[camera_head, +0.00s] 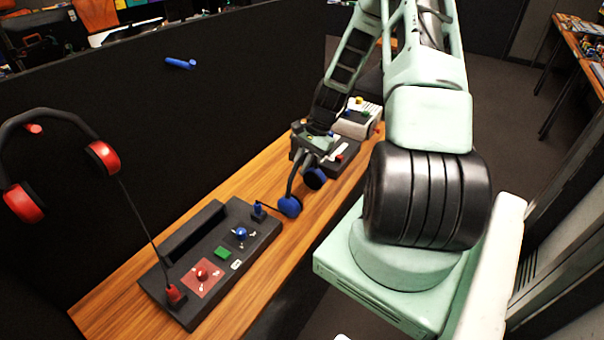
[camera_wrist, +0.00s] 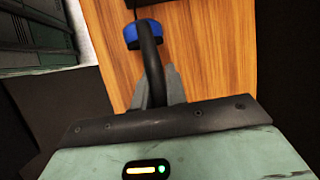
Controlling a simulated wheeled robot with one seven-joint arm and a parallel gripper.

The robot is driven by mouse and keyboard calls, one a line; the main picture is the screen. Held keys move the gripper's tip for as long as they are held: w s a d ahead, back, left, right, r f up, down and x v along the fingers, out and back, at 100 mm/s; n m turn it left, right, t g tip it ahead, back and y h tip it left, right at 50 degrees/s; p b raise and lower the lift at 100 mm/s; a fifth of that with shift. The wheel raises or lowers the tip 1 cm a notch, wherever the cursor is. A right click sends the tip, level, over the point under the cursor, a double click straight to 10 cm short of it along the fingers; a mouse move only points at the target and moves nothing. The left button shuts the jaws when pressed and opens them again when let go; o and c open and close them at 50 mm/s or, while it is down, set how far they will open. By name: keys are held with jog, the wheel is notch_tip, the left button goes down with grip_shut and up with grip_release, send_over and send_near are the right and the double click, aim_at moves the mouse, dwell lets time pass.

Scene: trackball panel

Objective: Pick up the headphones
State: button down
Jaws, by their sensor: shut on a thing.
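Blue headphones with a dark headband and blue ear cups (camera_head: 290,206) hang from my gripper (camera_head: 308,157) above the wooden table. In the wrist view, my gripper (camera_wrist: 158,92) is shut on the dark headband (camera_wrist: 150,58), with one blue cup (camera_wrist: 143,32) showing beyond it. Their cord leads to a blue plug (camera_head: 258,209) on the black trackball panel (camera_head: 205,248). Red headphones (camera_head: 103,157) hang on the dark partition at left. Their cord runs down to a red plug (camera_head: 174,294) on the panel.
The panel carries a red trackball (camera_head: 202,273), a blue trackball (camera_head: 241,233) and a green button (camera_head: 222,252). An empty blue peg (camera_head: 181,63) sticks out of the partition (camera_head: 240,100). Another device (camera_head: 358,120) stands at the table's far end. Bare wood (camera_head: 115,312) shows around the panel.

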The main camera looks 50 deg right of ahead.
notch_tip(320, 180, up, 10)
jog(key=shift+f+b, duration=0.1)
jog(key=shift+b, duration=0.85)
jog(key=shift+s, duration=0.15)
